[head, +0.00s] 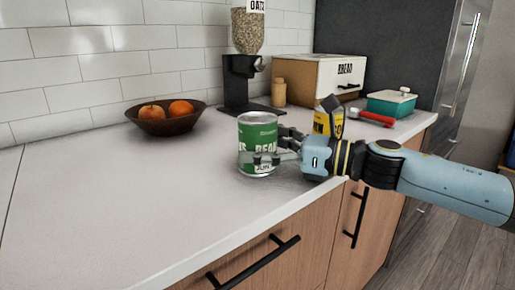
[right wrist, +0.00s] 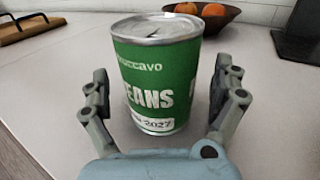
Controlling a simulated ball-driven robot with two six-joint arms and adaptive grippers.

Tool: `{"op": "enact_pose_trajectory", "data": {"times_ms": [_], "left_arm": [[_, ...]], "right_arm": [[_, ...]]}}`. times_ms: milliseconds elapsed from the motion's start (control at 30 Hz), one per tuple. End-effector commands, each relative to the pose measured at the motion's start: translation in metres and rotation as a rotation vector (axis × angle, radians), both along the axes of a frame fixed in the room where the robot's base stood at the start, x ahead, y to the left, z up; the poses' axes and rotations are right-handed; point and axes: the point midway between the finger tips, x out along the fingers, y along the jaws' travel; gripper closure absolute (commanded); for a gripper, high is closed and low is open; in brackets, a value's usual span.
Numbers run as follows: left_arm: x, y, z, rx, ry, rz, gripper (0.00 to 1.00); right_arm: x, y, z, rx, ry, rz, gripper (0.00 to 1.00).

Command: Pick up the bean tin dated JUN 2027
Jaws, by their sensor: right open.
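A green bean tin (head: 258,136) with silver rims stands upright near the counter's front edge in the head view. In the right wrist view the tin (right wrist: 156,75) stands ahead, its label reading "EANS" and a white date strip ending in 2027; the month is hard to read there. In the head view the strip seems to begin with "JUN". My right gripper (head: 272,148) comes from the right at the tin's lower half. In the right wrist view its fingers (right wrist: 165,92) are spread, one on each side of the tin, with gaps to it. My left gripper is not in view.
A dark bowl (head: 165,123) with oranges sits at the back left. A cereal dispenser (head: 247,75), a bread box (head: 313,80), a yellow item (head: 328,122) and a teal dish (head: 391,105) stand behind and right. The counter (head: 110,200) left of the tin is clear.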

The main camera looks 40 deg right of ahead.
Motion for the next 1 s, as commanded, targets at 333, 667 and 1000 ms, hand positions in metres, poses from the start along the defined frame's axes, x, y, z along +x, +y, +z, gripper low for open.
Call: {"op": "enact_pose_trajectory", "data": {"times_ms": [333,667,1000], "left_arm": [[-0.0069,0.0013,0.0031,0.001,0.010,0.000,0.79],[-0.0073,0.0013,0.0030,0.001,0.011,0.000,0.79],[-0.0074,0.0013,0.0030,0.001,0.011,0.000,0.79]], "right_arm": [[0.0088,0.0057,-0.0004,-0.001,0.005,0.000,0.04],[0.0086,0.0057,-0.0005,-0.001,0.005,0.000,0.31],[0.0085,0.0056,-0.0004,-0.001,0.005,0.000,0.76]]}}
